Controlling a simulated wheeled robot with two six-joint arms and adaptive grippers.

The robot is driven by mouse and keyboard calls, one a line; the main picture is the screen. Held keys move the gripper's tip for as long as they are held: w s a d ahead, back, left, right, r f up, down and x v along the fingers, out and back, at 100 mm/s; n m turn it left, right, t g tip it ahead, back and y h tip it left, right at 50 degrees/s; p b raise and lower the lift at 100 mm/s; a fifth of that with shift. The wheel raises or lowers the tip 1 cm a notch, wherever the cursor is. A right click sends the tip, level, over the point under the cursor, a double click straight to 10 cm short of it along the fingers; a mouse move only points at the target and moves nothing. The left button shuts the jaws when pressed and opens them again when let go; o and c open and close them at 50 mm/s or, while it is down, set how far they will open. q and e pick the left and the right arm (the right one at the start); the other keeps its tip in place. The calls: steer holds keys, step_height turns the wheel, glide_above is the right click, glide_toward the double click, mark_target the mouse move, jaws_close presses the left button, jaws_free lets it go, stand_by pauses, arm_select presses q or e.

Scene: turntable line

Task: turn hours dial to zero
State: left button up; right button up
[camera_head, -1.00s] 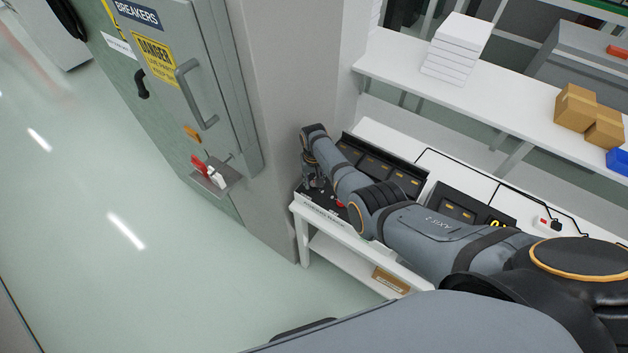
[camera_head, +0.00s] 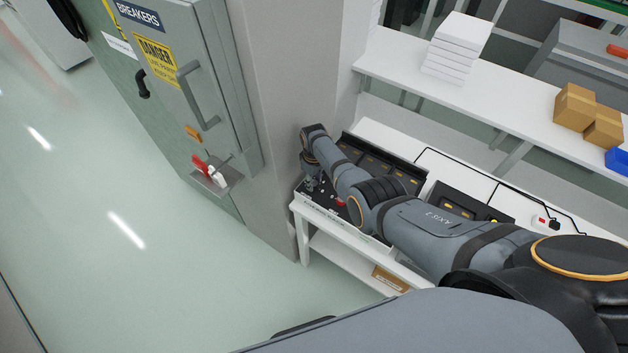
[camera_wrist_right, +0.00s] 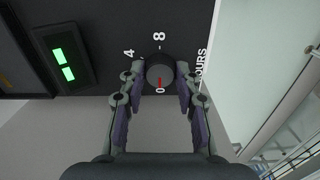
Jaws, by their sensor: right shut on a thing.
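The hours dial (camera_wrist_right: 160,72) is a round dark knob on a black panel, in the middle of the right wrist view. A red mark on the knob's edge points at the printed 0. The numbers 4 and 8 and the word HOURS are printed around it. My right gripper (camera_wrist_right: 161,86) has one finger on each side of the knob and is shut on it. In the head view my right gripper (camera_head: 312,182) is small and low over the left end of the bench panel; the dial cannot be made out there. My left gripper is not in view.
A panel with two lit green bars (camera_wrist_right: 63,64) sits left of the dial. The control bench (camera_head: 330,227) stands against a grey pillar (camera_head: 290,100). A grey breaker cabinet (camera_head: 190,60) is to the left. A white shelf (camera_head: 480,97) holds boxes behind. The floor at left is clear.

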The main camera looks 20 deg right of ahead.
steer(key=shift+n, duration=0.3)
stand_by(0.4)
steer(key=o, duration=1.2)
steer(key=shift+c, duration=0.2)
step_height(320, 180, up, 12)
